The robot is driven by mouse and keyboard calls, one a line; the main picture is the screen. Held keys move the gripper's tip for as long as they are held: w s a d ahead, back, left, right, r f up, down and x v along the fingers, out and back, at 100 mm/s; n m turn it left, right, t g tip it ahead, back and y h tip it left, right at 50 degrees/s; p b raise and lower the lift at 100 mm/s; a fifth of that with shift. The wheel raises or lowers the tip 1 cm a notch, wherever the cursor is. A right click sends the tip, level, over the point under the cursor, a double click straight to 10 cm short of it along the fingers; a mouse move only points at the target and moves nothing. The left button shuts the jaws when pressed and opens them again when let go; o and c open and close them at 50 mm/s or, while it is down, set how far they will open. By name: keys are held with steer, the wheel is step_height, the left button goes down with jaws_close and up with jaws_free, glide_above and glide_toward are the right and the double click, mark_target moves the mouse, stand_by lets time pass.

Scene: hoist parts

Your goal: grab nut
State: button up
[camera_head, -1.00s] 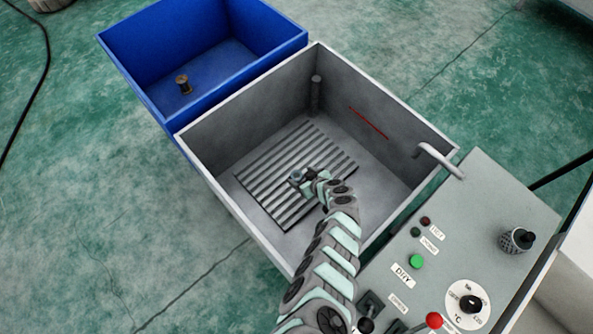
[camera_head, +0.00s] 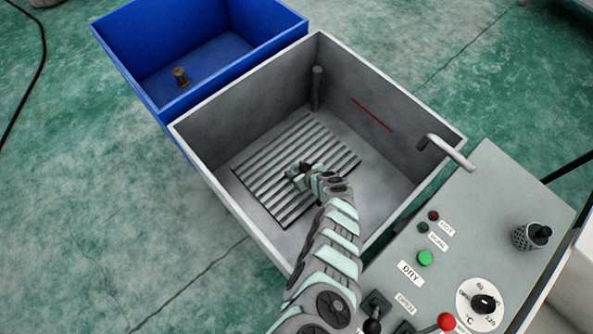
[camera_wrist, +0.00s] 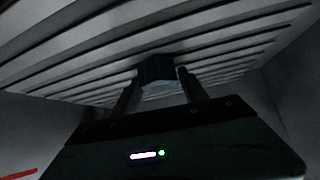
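The nut (camera_wrist: 157,69) is a dark, blocky piece with a paler area below it in the wrist view, against the ribbed grate. My gripper (camera_wrist: 159,76) has one finger on each side of it, spaced about as wide as the nut. The picture is too dark to tell whether the fingers press on it or stand just clear. In the head view my gripper (camera_head: 294,172) is low in the grey tank, over the middle of the grate, and largely hides the nut.
The grey tank (camera_head: 222,180) has high walls around my arm, with a ribbed grate (camera_head: 262,182) on its floor. A vertical post (camera_head: 316,88) stands in the far corner. A blue bin (camera_head: 128,75) holding a brown part (camera_head: 180,77) adjoins it. A control panel (camera_head: 470,215) stands at right.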

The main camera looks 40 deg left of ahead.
jaws_close()
stand_by(0.3)
steer(key=shift+r, duration=0.1)
stand_by(0.4)
